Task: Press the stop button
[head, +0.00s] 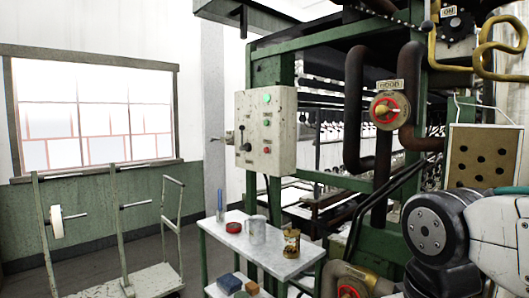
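A pale grey control box (284,128) is mounted on the green machine frame, left of the middle in the head view. Its face carries a green lamp or button (267,98) at the top, a smaller green button (266,123) below it, and a red button (267,149) at the bottom. The red one looks like the stop button, but the small labels are too small to read. A black knob (247,147) and a lever are on its left side. My arm shows at the lower right, apart from the box. My gripper is out of view.
A cart (127,284) stands at the lower left. Dark pipes, a red valve (387,109) and a perforated panel (480,158) are at the right.

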